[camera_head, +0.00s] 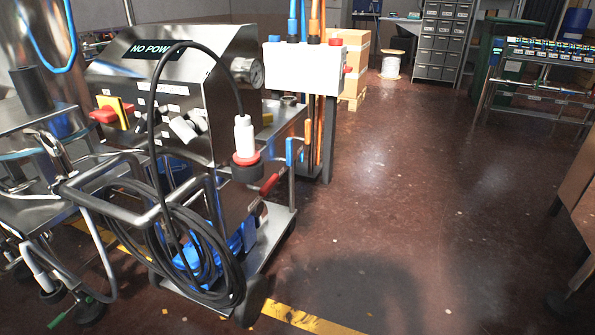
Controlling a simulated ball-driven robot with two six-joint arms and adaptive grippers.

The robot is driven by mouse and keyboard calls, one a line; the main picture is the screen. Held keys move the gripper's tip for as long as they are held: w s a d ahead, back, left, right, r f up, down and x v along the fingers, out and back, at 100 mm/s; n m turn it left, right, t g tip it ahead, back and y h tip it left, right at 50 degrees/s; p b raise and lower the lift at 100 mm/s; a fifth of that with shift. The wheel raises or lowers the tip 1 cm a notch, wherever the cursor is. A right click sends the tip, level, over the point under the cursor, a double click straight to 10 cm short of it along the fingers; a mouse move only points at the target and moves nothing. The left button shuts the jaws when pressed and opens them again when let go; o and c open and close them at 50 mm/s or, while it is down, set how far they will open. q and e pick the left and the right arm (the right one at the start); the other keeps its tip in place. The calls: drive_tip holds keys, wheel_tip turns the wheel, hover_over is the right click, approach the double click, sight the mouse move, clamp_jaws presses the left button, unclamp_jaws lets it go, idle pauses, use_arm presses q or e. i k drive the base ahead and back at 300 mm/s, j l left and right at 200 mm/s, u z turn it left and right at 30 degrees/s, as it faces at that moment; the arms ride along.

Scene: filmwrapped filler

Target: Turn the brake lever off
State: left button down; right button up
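A wheeled metal filler cart with a control box (185,75) marked "NO POWER" stands at the left. A red lever (269,185) sticks up at a slant at the cart's right side, below the white and red plug. A small green lever (60,313) shows low at the left, by a foot of the neighbouring steel stand. I cannot tell for sure which of these is the brake lever, nor its setting. Neither of my grippers is in view.
A black cable (185,270) hangs coiled on the cart's tubular handle (130,213). A white box (303,68) on posts is behind. Red-brown floor (420,210) is clear to the right, with workbenches at the far right.

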sight(266, 188)
drive_tip(key=i+l, duration=0.65)
drive_tip(key=i, duration=0.15)
drive_tip(key=i+l+u, duration=0.1)
drive_tip(key=i+l, duration=0.55)
drive_tip(key=i, duration=0.15)
